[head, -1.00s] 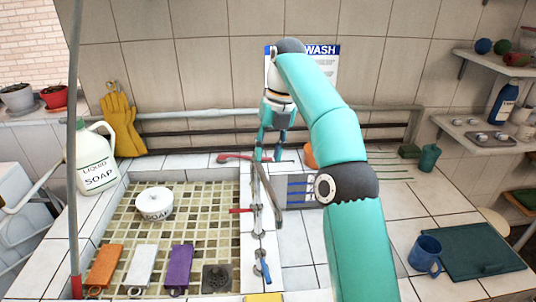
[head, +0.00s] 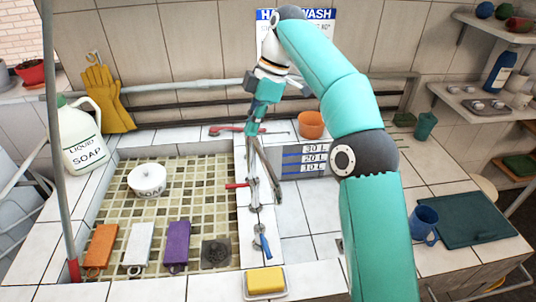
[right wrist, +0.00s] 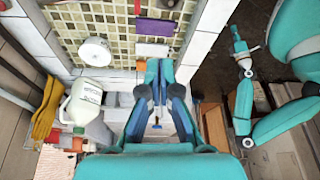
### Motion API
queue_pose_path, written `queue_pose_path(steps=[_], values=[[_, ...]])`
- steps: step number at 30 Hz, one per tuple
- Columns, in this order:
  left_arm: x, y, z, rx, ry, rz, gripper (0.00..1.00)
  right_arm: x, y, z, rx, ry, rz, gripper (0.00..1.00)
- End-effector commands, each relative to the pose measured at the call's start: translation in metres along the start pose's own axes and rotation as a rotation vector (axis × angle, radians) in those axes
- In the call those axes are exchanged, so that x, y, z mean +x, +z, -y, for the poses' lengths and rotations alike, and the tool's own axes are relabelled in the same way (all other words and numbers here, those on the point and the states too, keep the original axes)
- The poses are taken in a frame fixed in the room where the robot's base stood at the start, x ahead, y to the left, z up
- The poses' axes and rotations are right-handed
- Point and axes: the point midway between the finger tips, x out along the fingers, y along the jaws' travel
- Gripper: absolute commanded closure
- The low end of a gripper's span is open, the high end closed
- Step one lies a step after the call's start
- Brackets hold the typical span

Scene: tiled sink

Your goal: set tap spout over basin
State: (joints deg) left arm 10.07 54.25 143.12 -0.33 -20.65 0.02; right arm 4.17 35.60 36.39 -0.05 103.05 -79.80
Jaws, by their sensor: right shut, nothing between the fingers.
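The grey tap spout (head: 268,172) shows in the head view as a long slanted bar along the right edge of the tiled basin (head: 125,215). It lies over the white rim, not over the basin. A red lever (head: 237,185) and a blue lever (head: 262,241) are beside it. My right gripper (head: 252,138) is shut and empty, pointing down at the spout's far end; I cannot tell whether they touch. In the right wrist view its fingers (right wrist: 160,95) hide much of the tap. A teal arm end, apparently my left gripper (right wrist: 239,42), is small there; its jaws are unclear.
A soap bottle (head: 82,140) and soap bowl (head: 147,180) are at the left. An orange bowl (head: 311,125), level sign (head: 303,160) and blue mug (head: 423,223) are right of the tap. Yellow soap (head: 265,281) lies in front. A red-handled tool (head: 232,130) lies behind.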

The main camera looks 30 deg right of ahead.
Motion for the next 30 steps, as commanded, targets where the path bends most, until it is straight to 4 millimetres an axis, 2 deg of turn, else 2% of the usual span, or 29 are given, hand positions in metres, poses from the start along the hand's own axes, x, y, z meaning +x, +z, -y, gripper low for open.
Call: queue_pose_path(steps=[5, 8, 19, 21, 24, 30], values=[[0.008, 0.001, 0.004, -0.001, 0.0, 0.001, 1.0, 0.012, 0.005, 0.003, 0.003, 0.005, 0.0, 1.0], [0.016, 0.001, 0.006, -0.001, 0.0, 0.001, 1.0, 0.028, 0.006, 0.003, 0.005, 0.004, 0.0, 1.0], [0.032, 0.0, 0.012, -0.001, 0.0, 0.001, 1.0, 0.1, 0.007, 0.004, 0.007, 0.003, 0.001, 1.0], [0.027, 0.0, 0.01, -0.001, 0.0, 0.001, 1.0, 0.09, 0.021, 0.003, 0.011, 0.009, 0.001, 1.0], [0.025, 0.0, 0.009, -0.001, 0.0, 0.001, 1.0, 0.089, 0.033, 0.003, 0.009, 0.009, 0.0, 1.0], [0.024, 0.0, 0.009, -0.001, 0.0, 0.001, 1.0, 0.088, 0.045, 0.003, 0.006, 0.008, 0.0, 1.0]])
